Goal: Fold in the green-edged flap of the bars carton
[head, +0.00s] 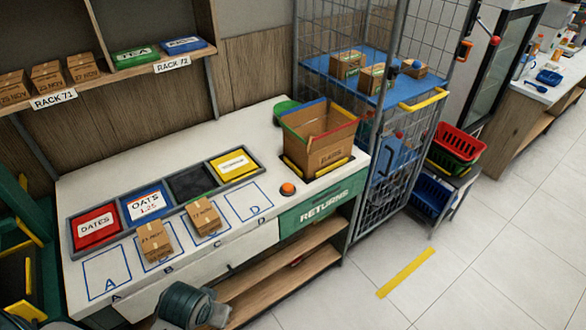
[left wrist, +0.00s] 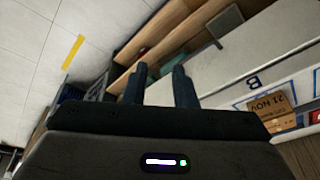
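The green-edged flap (head: 293,134) is at the carton's left side in the head view. My left gripper (left wrist: 161,75) shows in the left wrist view, with its two dark fingers apart and nothing between them. It is over the front of the counter, well away from the carton. My right gripper is not in view.
The counter (head: 262,140) holds a row of trays, including DATES (head: 96,226) and OATS (head: 146,203). Two small boxes (head: 203,216) stand on the marked squares. A wire cage (head: 385,150) stands to the right.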

